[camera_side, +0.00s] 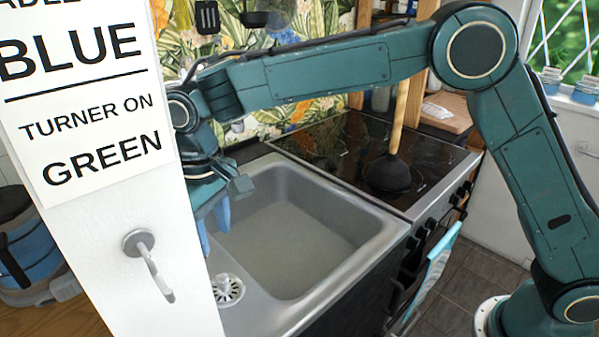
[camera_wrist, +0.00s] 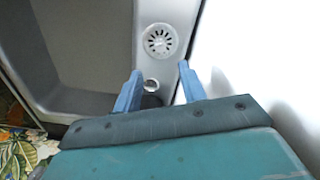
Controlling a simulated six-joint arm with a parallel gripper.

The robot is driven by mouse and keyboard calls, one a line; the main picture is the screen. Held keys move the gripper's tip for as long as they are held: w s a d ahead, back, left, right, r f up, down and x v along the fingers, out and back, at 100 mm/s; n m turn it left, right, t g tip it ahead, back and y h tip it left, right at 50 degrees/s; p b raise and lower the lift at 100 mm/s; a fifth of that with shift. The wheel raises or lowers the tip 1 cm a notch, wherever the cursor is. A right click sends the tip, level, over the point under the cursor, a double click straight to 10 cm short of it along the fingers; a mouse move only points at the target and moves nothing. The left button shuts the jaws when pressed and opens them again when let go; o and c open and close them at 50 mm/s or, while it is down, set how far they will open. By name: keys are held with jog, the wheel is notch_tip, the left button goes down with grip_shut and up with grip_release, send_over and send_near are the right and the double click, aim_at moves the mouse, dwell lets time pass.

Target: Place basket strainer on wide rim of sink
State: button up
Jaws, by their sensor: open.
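The basket strainer (camera_side: 228,289) is a round, pale disc with dark slots. It sits on the wide metal rim of the sink (camera_side: 272,312), beside the basin's near left corner. I cannot tell whether it lies flat on the rim or sits in an opening. The wrist view shows the strainer (camera_wrist: 159,40) face-on, beyond my fingertips and between their lines. My gripper (camera_side: 212,235) hangs above the left side of the sink, apart from the strainer. Its two blue fingers are spread with nothing between them in the wrist view (camera_wrist: 160,68).
A white panel with printed text (camera_side: 90,110) and a hook (camera_side: 148,262) stands close on the left. The basin (camera_side: 290,245) looks empty. A plunger (camera_side: 390,172) stands on the black stovetop (camera_side: 330,145) at the right. A small round fitting (camera_wrist: 151,85) shows between my fingers.

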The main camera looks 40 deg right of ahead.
jog(key=shift+r, duration=0.85)
jog(key=s+d+r+m+t, duration=0.1)
jog(key=s+d+r, duration=0.35)
jog(key=d, duration=0.45)
jog(key=s+d+r+m+t, duration=0.1)
jog(key=s+d+r, duration=0.3)
jog(key=d+r, duration=0.3)
jog(key=s+d+f+m+t, duration=0.1)
jog(key=s+d+f, duration=0.1)
jog(key=s+d, duration=0.4)
jog(key=s+d+f+m+t, duration=0.1)
jog(key=s+d+f+t, duration=0.1)
jog(key=s+d, duration=0.5)
jog(key=s+f, duration=0.1)
jog(key=s, duration=0.4)
jog(key=shift+m+t, duration=0.3)
